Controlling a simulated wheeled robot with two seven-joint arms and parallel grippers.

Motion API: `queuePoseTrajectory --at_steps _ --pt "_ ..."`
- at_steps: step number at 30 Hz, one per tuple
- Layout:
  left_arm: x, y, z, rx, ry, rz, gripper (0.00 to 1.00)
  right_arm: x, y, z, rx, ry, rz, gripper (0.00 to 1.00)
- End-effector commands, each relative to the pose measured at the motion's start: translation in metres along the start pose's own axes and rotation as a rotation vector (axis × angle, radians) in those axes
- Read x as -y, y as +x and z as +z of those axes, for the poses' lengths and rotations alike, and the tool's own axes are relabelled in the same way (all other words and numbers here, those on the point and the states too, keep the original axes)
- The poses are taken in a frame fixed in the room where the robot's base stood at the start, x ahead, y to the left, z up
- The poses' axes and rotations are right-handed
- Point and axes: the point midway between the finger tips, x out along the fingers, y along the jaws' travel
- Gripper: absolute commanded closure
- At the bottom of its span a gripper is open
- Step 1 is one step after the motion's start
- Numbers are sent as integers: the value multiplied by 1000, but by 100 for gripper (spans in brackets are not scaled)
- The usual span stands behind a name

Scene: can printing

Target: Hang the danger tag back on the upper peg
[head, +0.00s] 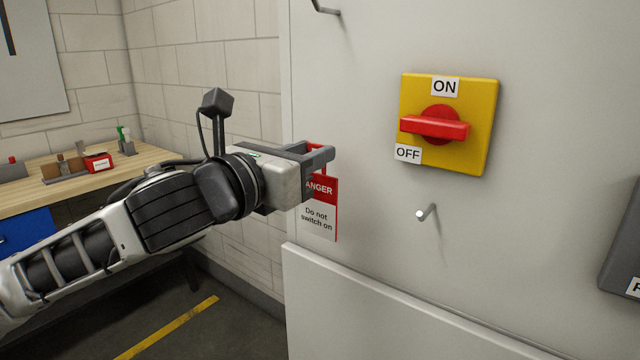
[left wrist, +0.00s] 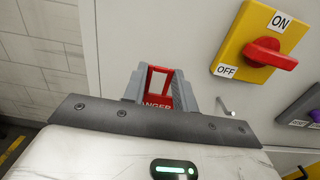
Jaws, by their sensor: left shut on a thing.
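The danger tag (head: 320,220) is a red and white card reading "Do not switch on", with a red loop at its top. My left gripper (head: 318,158) is shut on the loop part, and the card hangs below the fingers in front of the grey cabinet's left side. In the left wrist view the tag (left wrist: 157,102) shows between the fingers of my left gripper (left wrist: 158,84). The upper peg (head: 327,10) is at the top edge of the head view, above the gripper and partly cut off. The lower peg (head: 427,213) is bare, right of the tag. My right gripper is not in view.
A yellow switch plate (head: 482,130) with a red handle (head: 435,126) and ON and OFF labels is on the cabinet (head: 360,100). A pale panel (head: 380,310) juts out below. A dark box (head: 622,250) is at the right edge. A workbench (head: 30,190) stands left.

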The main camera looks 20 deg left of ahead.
Motion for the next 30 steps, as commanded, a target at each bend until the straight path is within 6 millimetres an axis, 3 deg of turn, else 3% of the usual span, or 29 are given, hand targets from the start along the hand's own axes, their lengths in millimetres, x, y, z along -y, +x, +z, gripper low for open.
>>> queuePoseTrajectory --at_steps 1,3,13,18,30 --pt "-2 9 -16 -5 -5 0 97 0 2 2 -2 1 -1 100" --pt "-5 18 -28 -5 -4 0 97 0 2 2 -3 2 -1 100" --pt "-12 41 -56 -1 -1 0 97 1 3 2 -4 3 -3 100" --pt "-12 44 -83 -4 -4 -2 97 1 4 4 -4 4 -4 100" --pt "-13 43 -90 1 1 -1 97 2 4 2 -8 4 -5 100"
